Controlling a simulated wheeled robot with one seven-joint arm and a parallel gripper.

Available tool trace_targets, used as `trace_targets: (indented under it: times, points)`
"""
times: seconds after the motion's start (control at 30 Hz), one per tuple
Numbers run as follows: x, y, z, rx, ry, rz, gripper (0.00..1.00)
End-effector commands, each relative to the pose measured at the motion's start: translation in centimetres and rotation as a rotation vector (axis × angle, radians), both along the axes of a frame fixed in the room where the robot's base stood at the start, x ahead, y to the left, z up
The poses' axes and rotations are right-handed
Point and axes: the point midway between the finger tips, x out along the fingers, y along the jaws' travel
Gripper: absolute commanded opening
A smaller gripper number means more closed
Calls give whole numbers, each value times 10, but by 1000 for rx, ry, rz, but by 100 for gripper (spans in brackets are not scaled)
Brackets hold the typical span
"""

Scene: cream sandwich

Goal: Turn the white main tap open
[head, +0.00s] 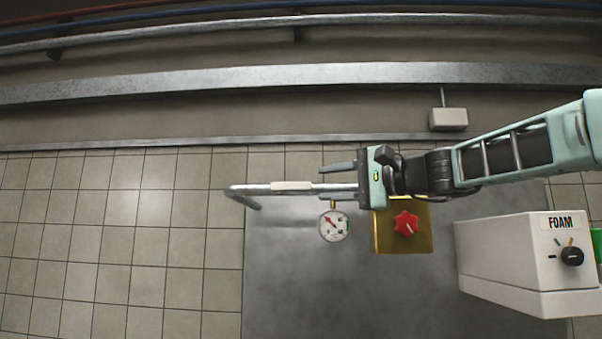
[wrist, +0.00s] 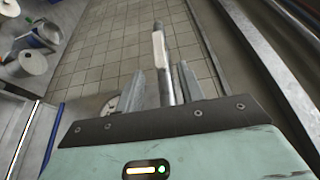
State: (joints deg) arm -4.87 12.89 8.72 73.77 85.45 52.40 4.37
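A grey metal pipe (head: 330,188) runs left from my gripper and bends down at its left end. It carries a white sleeve (head: 291,186), which also shows in the wrist view (wrist: 158,48). I cannot tell for sure whether this is the white main tap; no white knob shows. My gripper (head: 338,181) is open, with one finger on each side of the pipe in both views. The fingers look apart from the pipe, and the sleeve lies beyond their tips. The pipe's right end is hidden behind my gripper.
A red star knob (head: 405,223) sits on a brass block (head: 390,243), with a round gauge (head: 334,225) to its left. A white FOAM box (head: 500,262) with a black knob (head: 572,256) stands right. A small white box (head: 448,119) is behind my arm. Tiled floor left is clear.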

Motion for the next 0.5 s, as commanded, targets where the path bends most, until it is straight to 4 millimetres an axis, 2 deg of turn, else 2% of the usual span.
trace_targets:
  times: [0.03, 0.2, 0.5]
  points:
    - [4, 11, 5, 0, 4, 3, 38]
    - [17, 39, 4, -2, 3, 1, 38]
    - [28, 62, 1, -1, 0, 0, 38]
